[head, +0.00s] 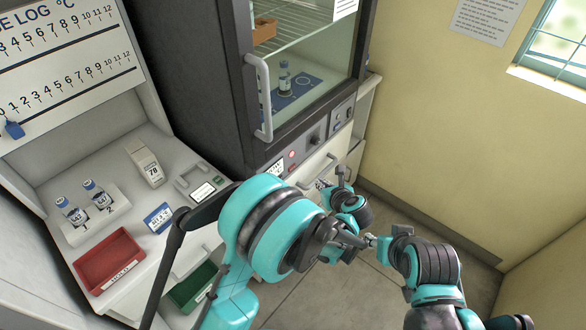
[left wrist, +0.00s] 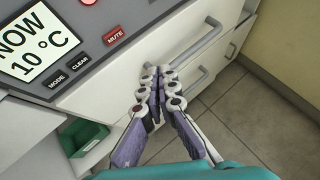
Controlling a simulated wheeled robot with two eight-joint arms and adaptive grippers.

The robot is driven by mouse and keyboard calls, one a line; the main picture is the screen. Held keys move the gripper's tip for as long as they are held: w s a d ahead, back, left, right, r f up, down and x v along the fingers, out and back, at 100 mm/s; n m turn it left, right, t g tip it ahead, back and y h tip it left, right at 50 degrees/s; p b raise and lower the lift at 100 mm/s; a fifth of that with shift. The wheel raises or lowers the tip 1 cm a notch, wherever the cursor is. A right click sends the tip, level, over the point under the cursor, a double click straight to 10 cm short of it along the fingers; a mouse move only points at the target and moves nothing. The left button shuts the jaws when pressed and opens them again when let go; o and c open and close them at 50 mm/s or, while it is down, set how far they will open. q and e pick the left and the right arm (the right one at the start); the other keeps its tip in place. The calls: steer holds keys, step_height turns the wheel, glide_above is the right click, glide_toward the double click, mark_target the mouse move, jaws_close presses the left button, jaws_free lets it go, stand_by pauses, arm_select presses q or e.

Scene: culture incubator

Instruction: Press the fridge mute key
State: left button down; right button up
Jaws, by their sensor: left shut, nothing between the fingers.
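The red MUTE key (left wrist: 115,39) sits on the grey control panel (left wrist: 75,25) of the fridge in the left wrist view. It is right of the MODE and CLEAR keys and a display reading NOW 10 °C. My left gripper (left wrist: 160,72) is shut and empty, its fingertips together in front of the drawer fronts, below and right of the MUTE key and apart from it. In the head view my left gripper (head: 323,185) is small, just below the fridge panel. My right arm (head: 435,265) is at the lower right; its fingers are not clear.
The fridge (head: 200,70) has a glass door with a pale handle (head: 262,98). A red lamp (head: 291,154) is on its panel. Drawer handles (left wrist: 192,45) lie close to my left fingers. The left worktop carries a red tray (head: 110,260), vials and a thermometer-like device (head: 146,163).

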mark_target(292, 168)
arm_select(q)
steer(key=shift+s+d+f, duration=0.15)
steer(key=shift+s+f, duration=0.15)
steer(key=shift+f, duration=0.25)
steer(key=w+a, duration=0.5)
steer(key=a, duration=0.2)
steer(key=shift+w, duration=0.15)
steer(key=shift+a, duration=0.1)
stand_by(1.3)
steer(key=shift+w+a, duration=0.25)
steer(key=shift+a, duration=0.05)
